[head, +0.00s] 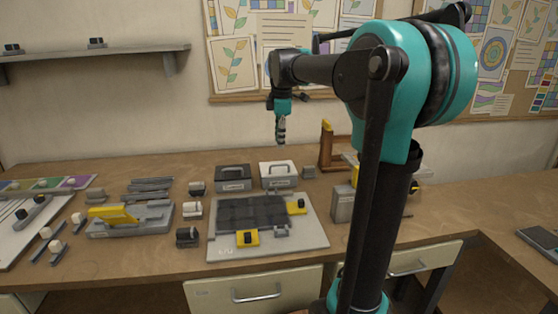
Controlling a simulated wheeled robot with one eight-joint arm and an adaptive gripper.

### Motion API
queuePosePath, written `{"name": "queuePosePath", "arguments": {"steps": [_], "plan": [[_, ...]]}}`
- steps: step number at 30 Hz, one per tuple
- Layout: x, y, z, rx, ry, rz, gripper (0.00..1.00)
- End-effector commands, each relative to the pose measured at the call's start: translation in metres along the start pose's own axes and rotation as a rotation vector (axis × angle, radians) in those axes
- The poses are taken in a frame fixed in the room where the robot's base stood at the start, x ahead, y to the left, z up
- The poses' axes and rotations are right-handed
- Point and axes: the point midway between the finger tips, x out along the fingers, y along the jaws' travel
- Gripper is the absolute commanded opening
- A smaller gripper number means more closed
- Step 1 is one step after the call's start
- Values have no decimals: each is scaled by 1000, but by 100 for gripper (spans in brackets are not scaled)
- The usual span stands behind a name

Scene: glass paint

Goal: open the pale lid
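A box with a pale lid (279,168) stands towards the back of the workbench, next to a similar box with a dark lid (234,172). The pale lid is down on its box and has a raised handle on top. My gripper (281,142) points downward above the pale-lidded box and appears apart from it. It is small and seen from the side, so I cannot tell how far its fingers are apart. I see nothing held in it.
A grey board with dark tiles and yellow clamps (222,246) lies in front of the boxes. A yellow-handled tool (113,214) and several small blocks lie to the left. A wooden stand (330,150) is at the right. A wall shelf (110,51) is at upper left.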

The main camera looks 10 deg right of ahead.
Motion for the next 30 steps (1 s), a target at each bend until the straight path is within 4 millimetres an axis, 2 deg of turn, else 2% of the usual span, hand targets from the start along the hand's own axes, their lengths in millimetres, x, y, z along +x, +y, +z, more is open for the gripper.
{"name": "queuePosePath", "arguments": {"steps": [3, 9, 15, 27, 28, 30], "plan": [[25, 1, 0, 0, 0, 0, 29], [61, 0, 0, 1, 0, 0, 29], [85, 0, 0, 1, 0, 0, 29], [93, 0, 0, 1, 0, 0, 29], [93, 0, 0, 1, 0, 0, 28], [93, 0, 0, 1, 0, 0, 19]]}}
